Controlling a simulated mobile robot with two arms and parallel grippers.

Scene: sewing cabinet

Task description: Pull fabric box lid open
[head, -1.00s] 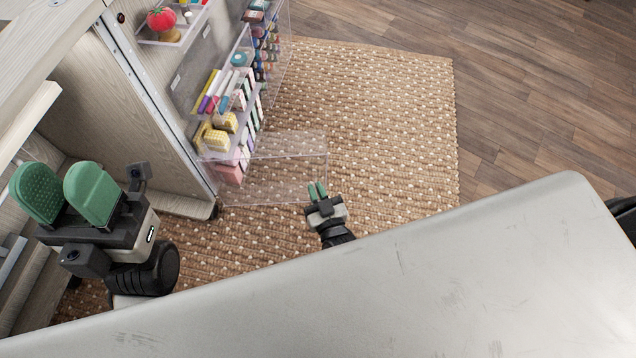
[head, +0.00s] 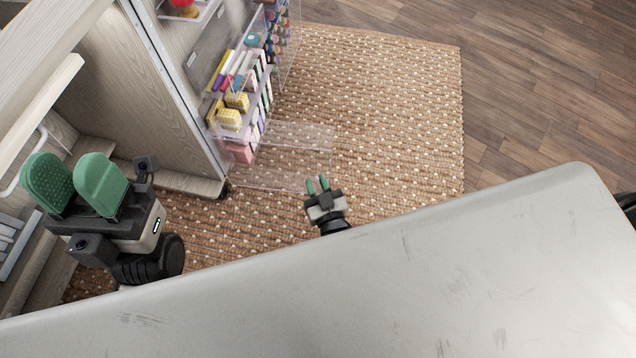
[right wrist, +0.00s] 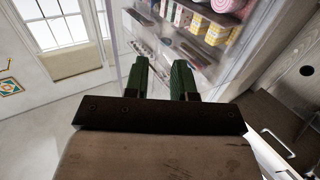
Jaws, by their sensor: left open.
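The fabric box (head: 240,150) is the lowest clear bin on the cabinet door, with pink and other coloured bundles inside. Its clear lid (head: 290,160) extends out from the bin over the rug in the head view. My right gripper (head: 317,185) is at the lid's lower right corner, its green fingers apart with a gap between them. Whether they touch the lid cannot be told. The right wrist view shows these fingers (right wrist: 166,80) apart, with the clear door bins beyond. My left gripper (head: 75,185) is open and empty, beside the cabinet at the left.
The open cabinet (head: 120,95) stands at the left, with upper clear bins of thread (head: 277,35) on its door. A woven rug (head: 390,110) covers the floor, with bare wood floor (head: 540,90) to the right. A grey surface (head: 400,270) fills the foreground.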

